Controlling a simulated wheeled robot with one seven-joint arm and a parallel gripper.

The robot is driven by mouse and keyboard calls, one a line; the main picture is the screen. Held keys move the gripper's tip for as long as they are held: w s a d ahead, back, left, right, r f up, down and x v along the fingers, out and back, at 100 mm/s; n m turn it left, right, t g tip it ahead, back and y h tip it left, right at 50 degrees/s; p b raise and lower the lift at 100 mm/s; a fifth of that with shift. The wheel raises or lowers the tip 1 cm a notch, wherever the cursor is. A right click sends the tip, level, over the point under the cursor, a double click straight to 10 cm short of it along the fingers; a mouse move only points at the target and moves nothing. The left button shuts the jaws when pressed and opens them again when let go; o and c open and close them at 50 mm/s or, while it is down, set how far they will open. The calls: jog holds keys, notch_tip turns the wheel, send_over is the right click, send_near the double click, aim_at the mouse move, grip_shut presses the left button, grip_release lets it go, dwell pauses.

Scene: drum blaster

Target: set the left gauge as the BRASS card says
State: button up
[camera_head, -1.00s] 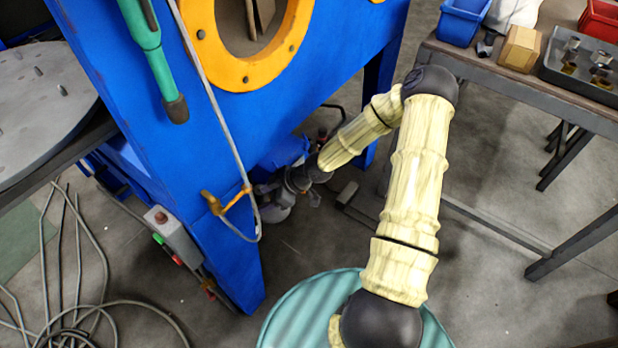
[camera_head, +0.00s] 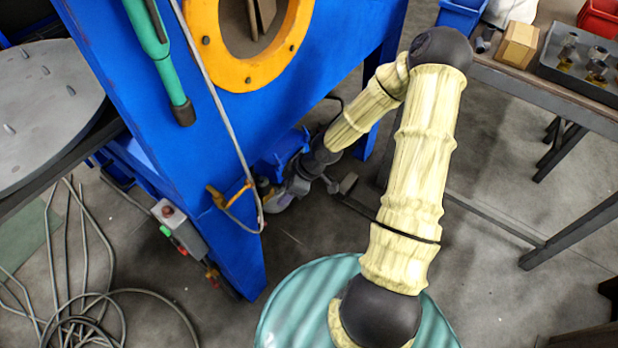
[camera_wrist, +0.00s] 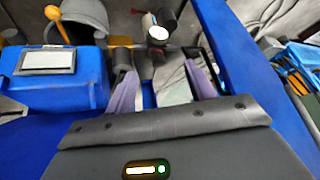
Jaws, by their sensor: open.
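In the wrist view, my gripper (camera_wrist: 158,80) is open, with its two purple-grey fingers apart and nothing seen held between them. A small round pale-faced fitting (camera_wrist: 158,34), which looks like a gauge or valve cap, lies just beyond the fingertips; I cannot read its face or tell if it is the left gauge. In the head view, my gripper (camera_head: 284,192) is low beside the blue blaster cabinet (camera_head: 215,150), partly hidden by my wrist. A small pale plate (camera_wrist: 47,61) sits on a blue box; no writing is legible. The BRASS card is not identifiable.
An orange bracket (camera_head: 230,197) and a hanging cable are on the cabinet's edge. A teal drum (camera_head: 290,305) stands below my arm. A workbench (camera_head: 560,95) is at right; cables (camera_head: 80,300) lie at left.

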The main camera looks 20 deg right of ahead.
jog(key=s+d+r+m+h, duration=0.2)
jog(key=r+m, duration=0.1)
jog(key=r, duration=0.2)
jog(key=s+d+r+m+h, duration=0.2)
jog(key=s+r+h, duration=0.1)
jog(key=r, duration=0.2)
jog(key=shift+s+d+r+m+g, duration=0.15)
jog(key=shift+s+d+m+g, duration=0.15)
jog(key=shift+m, duration=0.1)
jog(key=s+r+m, duration=0.2)
jog(key=r, duration=0.1)
jog(key=s+a+r+m, duration=0.1)
jog(key=r+m, duration=0.1)
jog(key=r, duration=0.1)
jog(key=s+r+m+t, duration=0.1)
jog(key=s+r+m, duration=0.1)
jog(key=r, duration=0.1)
jog(key=shift+s+a+r+h, duration=0.3)
jog(key=shift+s+a+r, duration=0.05)
jog(key=shift+a, duration=0.05)
